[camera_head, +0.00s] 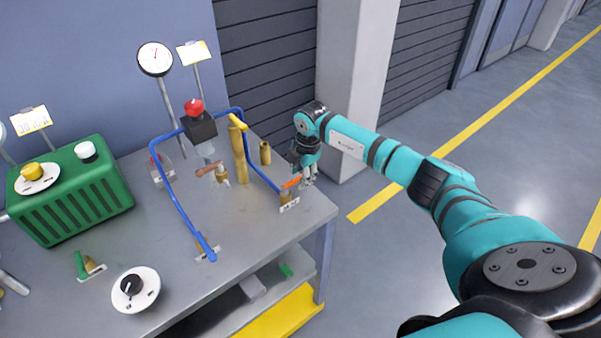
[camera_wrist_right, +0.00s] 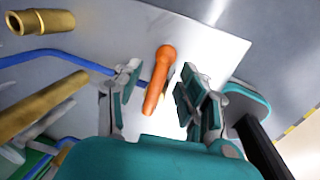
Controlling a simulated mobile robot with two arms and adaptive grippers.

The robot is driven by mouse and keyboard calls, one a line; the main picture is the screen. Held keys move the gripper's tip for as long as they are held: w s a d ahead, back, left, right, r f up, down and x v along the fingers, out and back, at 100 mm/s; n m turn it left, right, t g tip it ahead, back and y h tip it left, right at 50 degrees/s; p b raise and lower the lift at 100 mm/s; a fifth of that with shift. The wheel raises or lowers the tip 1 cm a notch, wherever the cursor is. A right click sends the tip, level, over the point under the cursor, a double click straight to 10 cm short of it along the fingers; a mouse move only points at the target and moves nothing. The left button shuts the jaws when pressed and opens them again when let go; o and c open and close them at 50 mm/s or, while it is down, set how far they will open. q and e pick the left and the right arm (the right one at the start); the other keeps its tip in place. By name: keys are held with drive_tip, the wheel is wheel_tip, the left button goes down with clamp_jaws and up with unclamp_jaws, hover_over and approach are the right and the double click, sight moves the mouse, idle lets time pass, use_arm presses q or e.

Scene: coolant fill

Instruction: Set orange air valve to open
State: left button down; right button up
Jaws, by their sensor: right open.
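The orange air valve handle (camera_head: 291,183) is on a small brass valve near the right end of the grey workbench (camera_head: 268,216). In the right wrist view the orange handle (camera_wrist_right: 158,80) lies between the two fingers, lengthwise, with gaps on both sides. My right gripper (camera_head: 308,180) is open, just above and beside the handle at the bench's right edge. It also shows in the right wrist view (camera_wrist_right: 155,92), with its fingers apart and holding nothing. The valve body is mostly hidden under the handle in the wrist view. My left gripper is not in view.
A blue pipe (camera_head: 262,175) runs down to the orange valve. Brass cylinders (camera_head: 265,153) stand close behind it. A red-topped black box (camera_head: 200,127), a brown-handled valve (camera_head: 207,169), a green unit (camera_head: 75,190) and a black dial (camera_head: 133,287) are farther left. Floor right of the bench is clear.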

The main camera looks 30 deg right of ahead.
drive_tip(key=shift+f, duration=0.15)
drive_tip(key=shift+c, duration=0.3)
clamp_jaws()
